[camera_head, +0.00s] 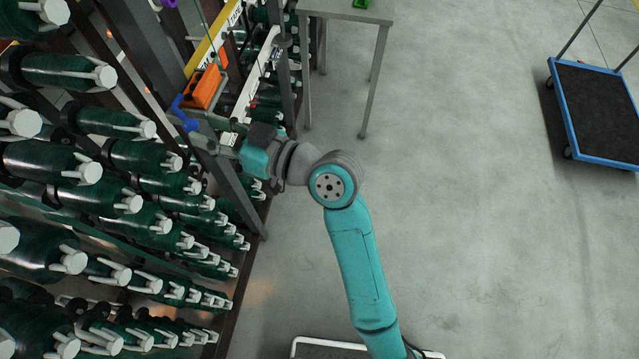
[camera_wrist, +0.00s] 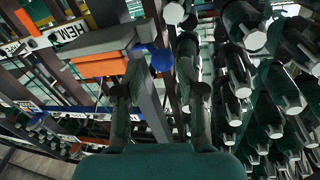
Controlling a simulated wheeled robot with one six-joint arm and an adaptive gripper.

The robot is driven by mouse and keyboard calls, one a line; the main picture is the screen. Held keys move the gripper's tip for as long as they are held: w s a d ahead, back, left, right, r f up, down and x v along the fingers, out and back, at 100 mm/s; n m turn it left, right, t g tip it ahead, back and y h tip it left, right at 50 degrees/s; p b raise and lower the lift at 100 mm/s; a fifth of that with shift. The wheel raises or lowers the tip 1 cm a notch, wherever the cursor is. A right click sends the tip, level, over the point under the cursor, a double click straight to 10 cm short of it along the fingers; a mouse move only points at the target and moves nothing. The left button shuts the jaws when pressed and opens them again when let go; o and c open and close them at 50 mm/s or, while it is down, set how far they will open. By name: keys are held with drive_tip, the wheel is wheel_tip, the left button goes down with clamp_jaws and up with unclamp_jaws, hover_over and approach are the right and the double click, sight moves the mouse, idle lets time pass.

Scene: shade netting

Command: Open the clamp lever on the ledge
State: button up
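A blue lever (camera_head: 184,113) sits on the rack at the left of the head view, next to an orange block (camera_head: 203,88). Its round blue end (camera_wrist: 162,60) shows in the wrist view, between the lines of my two fingers and near their tips. The orange block (camera_wrist: 100,68) with a grey top is left of it there. My gripper (camera_head: 215,133) reaches to the rack from the right, just below the lever in the head view. The fingers (camera_wrist: 161,72) stand apart with nothing gripped. I cannot tell whether they touch the lever.
Racks of dark green rolls (camera_head: 75,120) with white ends fill the left. A grey upright post (camera_head: 225,180) stands close to my gripper. A grey table (camera_head: 345,10) is at the top, and a blue-edged cart (camera_head: 600,110) at the right. The floor between is clear.

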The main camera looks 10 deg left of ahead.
drive_tip(key=s+d+f+m+t+h, duration=0.1)
drive_tip(key=d+f+m+t+h, duration=0.1)
drive_tip(key=d+f, duration=0.4)
drive_tip(key=s+d+f+m+t+h, duration=0.1)
drive_tip(key=d+f+m+t+h, duration=0.2)
drive_tip(key=d, duration=0.9)
drive_tip(key=shift+s+f+m+t+h, duration=0.25)
drive_tip(key=shift+f+m+t, duration=0.45)
drive_tip(key=shift+f+m, duration=0.85)
drive_tip(key=shift+w+d+f+n, duration=0.1)
drive_tip(key=shift+f+n, duration=0.2)
drive_tip(key=shift+n, duration=0.05)
